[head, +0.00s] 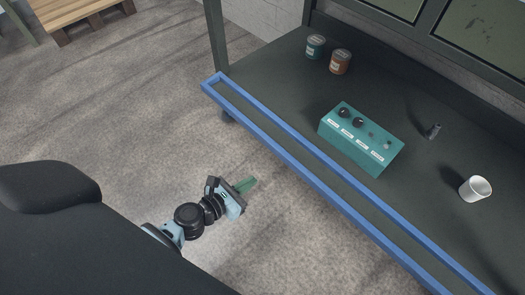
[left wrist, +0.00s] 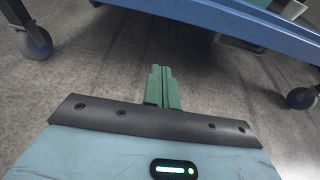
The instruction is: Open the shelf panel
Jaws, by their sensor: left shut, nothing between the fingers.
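A long blue frame (head: 300,172) with a dark strip inside runs along the front edge of the dark workbench shelf (head: 270,75). It may be the shelf panel; I cannot tell for sure. The blue edge (left wrist: 235,22) also crosses the top of the left wrist view. My left gripper (head: 247,185) is over the floor in front of the blue frame, apart from it. Its green fingers (left wrist: 162,85) are shut together with nothing between them. My right gripper is not in view.
On the shelf stand a teal block (head: 360,138) with sockets, a teal can (head: 315,46), an orange can (head: 340,61), a small dark piece (head: 432,131) and a white cup (head: 475,188). Casters (left wrist: 34,42) stand below. A wooden pallet (head: 82,15) lies far left. Floor around the gripper is clear.

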